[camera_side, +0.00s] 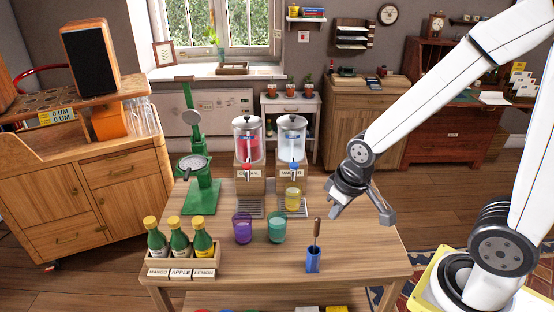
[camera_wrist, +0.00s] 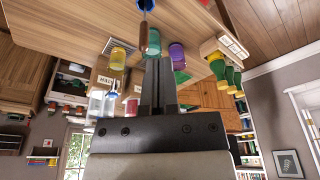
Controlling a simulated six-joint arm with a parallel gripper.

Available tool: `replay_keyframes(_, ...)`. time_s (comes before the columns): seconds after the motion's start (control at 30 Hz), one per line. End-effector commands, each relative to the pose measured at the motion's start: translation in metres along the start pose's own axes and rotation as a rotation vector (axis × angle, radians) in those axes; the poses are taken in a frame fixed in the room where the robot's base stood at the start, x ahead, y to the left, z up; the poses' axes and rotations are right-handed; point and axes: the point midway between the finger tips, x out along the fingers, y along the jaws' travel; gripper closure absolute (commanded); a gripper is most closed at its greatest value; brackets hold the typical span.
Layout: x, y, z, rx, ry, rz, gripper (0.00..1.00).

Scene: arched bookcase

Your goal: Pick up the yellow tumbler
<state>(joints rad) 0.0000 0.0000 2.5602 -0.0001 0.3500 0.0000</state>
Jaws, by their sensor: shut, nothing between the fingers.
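The yellow tumbler (camera_side: 293,199) is a small see-through cup standing under the tap of the right-hand dispenser (camera_side: 291,150), on or at its drip tray. In the wrist view the yellow tumbler (camera_wrist: 118,58) shows left of the fingers, in an upside-down scene. My gripper (camera_wrist: 160,62) has its two dark fingers together with nothing between them. In the side view my gripper (camera_side: 337,210) hangs above the right part of the table, to the right of the tumbler and apart from it.
A purple tumbler (camera_side: 242,228) and a teal tumbler (camera_side: 277,227) stand in front of the dispensers. A blue holder (camera_side: 313,259) with an upright wooden-handled tool stands at the front. The red-drink dispenser (camera_side: 247,145), green press (camera_side: 200,190) and bottle crate (camera_side: 181,262) are further left.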

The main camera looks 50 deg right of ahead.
Motion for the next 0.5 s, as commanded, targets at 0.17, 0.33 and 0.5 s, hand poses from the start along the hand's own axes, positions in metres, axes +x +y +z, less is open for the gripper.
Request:
replay_keyframes(0.17,0.0000,0.0000,-0.0001,0.000,0.000,0.000,0.59)
replay_keyframes(0.33,0.0000,0.0000,-0.0001,0.000,0.000,0.000,0.05)
replay_keyframes(0.5,0.0000,0.0000,-0.0001,0.000,0.000,0.000,0.00)
